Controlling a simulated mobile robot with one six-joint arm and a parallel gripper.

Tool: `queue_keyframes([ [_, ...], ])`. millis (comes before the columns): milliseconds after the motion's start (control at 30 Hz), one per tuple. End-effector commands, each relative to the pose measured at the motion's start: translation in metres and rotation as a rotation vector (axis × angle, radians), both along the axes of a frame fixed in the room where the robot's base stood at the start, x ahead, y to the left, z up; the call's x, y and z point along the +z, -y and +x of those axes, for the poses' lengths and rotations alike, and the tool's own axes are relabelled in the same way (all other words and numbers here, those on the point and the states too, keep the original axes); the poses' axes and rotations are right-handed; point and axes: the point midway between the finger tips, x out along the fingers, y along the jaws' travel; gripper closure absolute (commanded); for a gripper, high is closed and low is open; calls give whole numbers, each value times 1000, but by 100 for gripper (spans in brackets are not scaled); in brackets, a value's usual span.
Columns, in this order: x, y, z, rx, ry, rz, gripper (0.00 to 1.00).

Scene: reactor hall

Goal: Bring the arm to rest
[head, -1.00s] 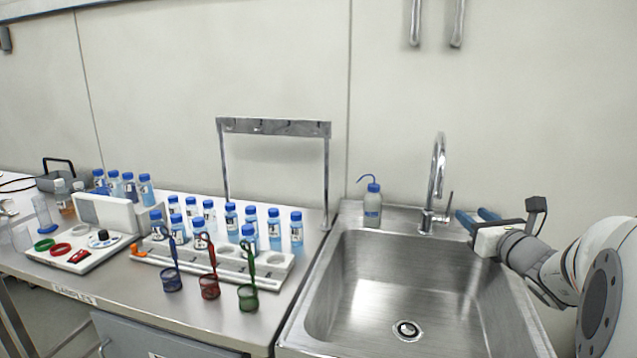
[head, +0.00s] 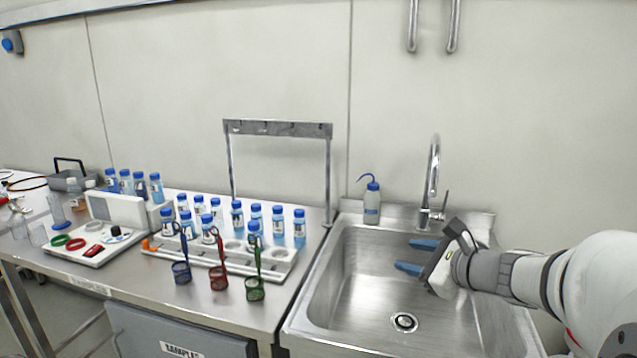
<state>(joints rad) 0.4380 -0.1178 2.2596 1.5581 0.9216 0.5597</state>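My gripper (head: 416,256) is at the end of my arm, which reaches in from the right edge of the head view. Its two blue fingers point left over the right part of the steel sink (head: 345,290). The fingers are apart, with nothing between them. It is below and in front of the tap (head: 433,180), apart from it as far as I can see.
A wash bottle (head: 372,205) stands behind the sink. On the bench to the left are a white rack (head: 215,258) with several blue-capped bottles, blue, red and green baskets (head: 218,277), a metal hanger frame (head: 278,128) and a white device (head: 88,246).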

Motion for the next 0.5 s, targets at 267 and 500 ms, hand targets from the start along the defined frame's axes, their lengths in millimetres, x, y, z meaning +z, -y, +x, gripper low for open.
queue_keyframes([
  [267,-40,-72,-92,555,-2,-609,60],
  [500,-69,-70,-168,1075,61,-1142,60],
])
